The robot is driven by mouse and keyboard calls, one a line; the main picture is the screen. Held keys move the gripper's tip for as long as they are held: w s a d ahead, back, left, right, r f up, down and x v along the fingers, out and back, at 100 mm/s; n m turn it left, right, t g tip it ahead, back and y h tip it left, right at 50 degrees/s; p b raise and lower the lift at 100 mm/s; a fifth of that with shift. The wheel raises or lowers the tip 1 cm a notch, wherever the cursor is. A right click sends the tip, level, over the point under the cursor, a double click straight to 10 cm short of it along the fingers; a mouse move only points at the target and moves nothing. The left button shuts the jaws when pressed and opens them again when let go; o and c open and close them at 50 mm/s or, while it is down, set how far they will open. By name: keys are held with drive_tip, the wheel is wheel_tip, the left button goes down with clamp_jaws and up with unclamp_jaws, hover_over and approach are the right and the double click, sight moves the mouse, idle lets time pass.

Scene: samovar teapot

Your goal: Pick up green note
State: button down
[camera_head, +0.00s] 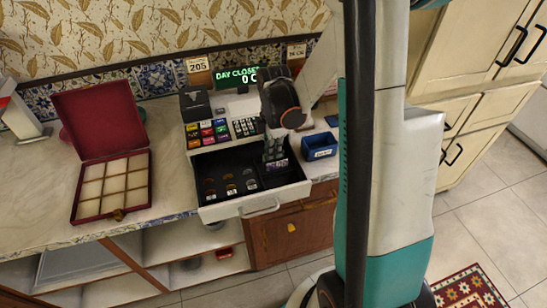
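A cash register (213,134) stands on the counter with its drawer (252,206) pulled out. The drawer has black compartments, several with coins in the left part. My gripper (274,158) points down into the right part of the drawer, near its back. A small pale purplish patch, perhaps a note, shows at its fingertips. I cannot make out a green note; the gripper and wrist cover part of the drawer there. The fingers are too small and dark to tell whether they are open or shut.
An open red box (113,175) with empty cream compartments lies left of the register. A small blue bin (319,146) stands just right of the drawer. The register's green-lettered display (237,78) rises behind. Open shelves lie below the counter.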

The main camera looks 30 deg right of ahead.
drive_tip(key=shift+r, duration=0.15)
wheel_tip(320, 180, up, 25)
drive_tip(key=p, duration=0.9)
drive_tip(key=shift+p, duration=0.4)
drive_tip(key=shift+f, duration=0.2)
